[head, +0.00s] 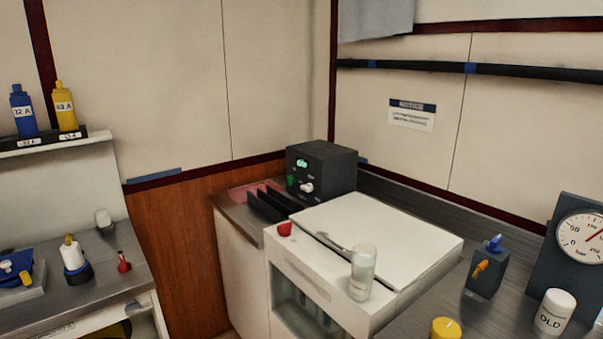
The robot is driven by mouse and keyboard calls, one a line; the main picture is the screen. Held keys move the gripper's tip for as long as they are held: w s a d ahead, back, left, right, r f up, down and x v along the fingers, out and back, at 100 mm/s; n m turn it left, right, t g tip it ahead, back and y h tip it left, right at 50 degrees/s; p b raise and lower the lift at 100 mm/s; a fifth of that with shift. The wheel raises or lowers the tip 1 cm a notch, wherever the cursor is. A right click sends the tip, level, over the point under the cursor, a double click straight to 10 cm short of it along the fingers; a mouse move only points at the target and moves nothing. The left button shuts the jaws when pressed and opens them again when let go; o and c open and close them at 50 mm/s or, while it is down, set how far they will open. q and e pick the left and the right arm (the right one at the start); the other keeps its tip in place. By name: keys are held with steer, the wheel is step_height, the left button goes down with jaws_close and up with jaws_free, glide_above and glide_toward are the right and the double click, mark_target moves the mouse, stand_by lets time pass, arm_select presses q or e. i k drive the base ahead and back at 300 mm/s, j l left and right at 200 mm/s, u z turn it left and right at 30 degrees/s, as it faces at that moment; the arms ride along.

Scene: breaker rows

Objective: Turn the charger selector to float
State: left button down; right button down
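A black box (322,168), probably the charger, stands in the back corner of the counter. Its front has a small lit green display (302,163) and a white knob (307,187) below it, which looks like the selector. Small labels sit around the knob, too small to read, so I cannot tell which position it points to. Neither of my grippers is in the head view.
A white cabinet (385,235) in front carries a clear jar (362,272) and a red cap (285,229). A gauge (582,238) and a white OLD container (554,312) are at right. A left bench (122,262) holds small items.

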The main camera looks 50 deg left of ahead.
mark_target(309, 187)
steer(key=u, duration=0.4)
steer(key=j+u, duration=0.15)
steer(key=u, duration=0.6)
steer(key=j+u, duration=0.15)
steer(key=u, duration=0.25)
steer(key=i+j+u, duration=0.1)
steer(key=i+j, duration=0.1)
